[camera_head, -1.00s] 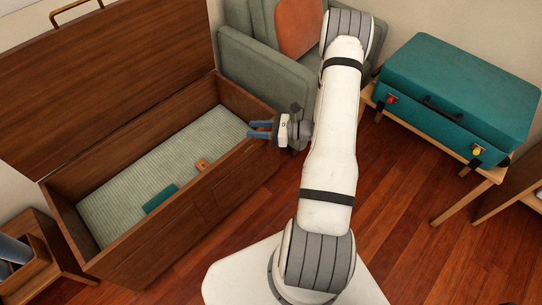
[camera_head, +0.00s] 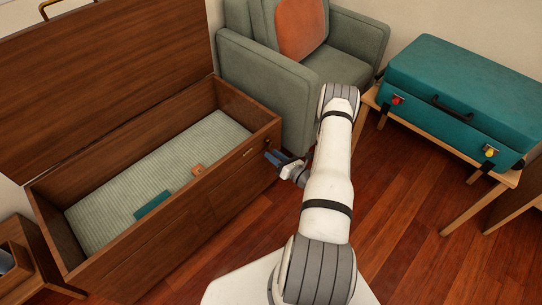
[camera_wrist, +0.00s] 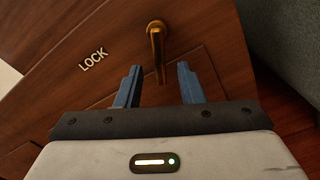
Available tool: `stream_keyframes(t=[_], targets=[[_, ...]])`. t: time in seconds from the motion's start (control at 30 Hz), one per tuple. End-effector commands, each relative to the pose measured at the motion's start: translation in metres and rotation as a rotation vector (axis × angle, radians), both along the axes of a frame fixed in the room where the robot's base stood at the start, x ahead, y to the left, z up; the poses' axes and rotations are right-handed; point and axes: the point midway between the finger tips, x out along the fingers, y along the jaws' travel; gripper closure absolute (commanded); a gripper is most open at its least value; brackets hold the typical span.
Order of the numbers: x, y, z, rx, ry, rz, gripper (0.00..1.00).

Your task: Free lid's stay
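The wooden chest (camera_head: 205,205) stands at the left with its lid (camera_head: 100,75) raised and leaning back. In the wrist view a brass lever (camera_wrist: 155,42) sticks out of the chest's wooden wall (camera_wrist: 60,100), beside the word LOCK (camera_wrist: 94,60). My gripper (camera_head: 270,155) is outside the chest near its right end.
Inside the chest are a ribbed pale lining, a green item (camera_head: 152,205) and a small orange-brown item (camera_head: 198,170). A green armchair (camera_head: 265,90) stands behind the chest's right end. A teal suitcase (camera_head: 455,95) lies on a wooden bench (camera_head: 465,213) at right. Floor between is clear.

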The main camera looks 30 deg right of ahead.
Motion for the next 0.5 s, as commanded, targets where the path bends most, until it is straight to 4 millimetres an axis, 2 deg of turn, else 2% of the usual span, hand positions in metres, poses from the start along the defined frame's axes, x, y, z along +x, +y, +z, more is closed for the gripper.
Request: stream_keyframes(t=[0.2, 0.43, 0.5], targets=[[0.015, 0.006, 0.000, 0.000, 0.000, 0.001, 0.65], [0.016, 0.006, 0.001, 0.000, 0.000, 0.000, 0.65], [0.015, 0.006, 0.001, 0.000, 0.000, 0.000, 0.70]])
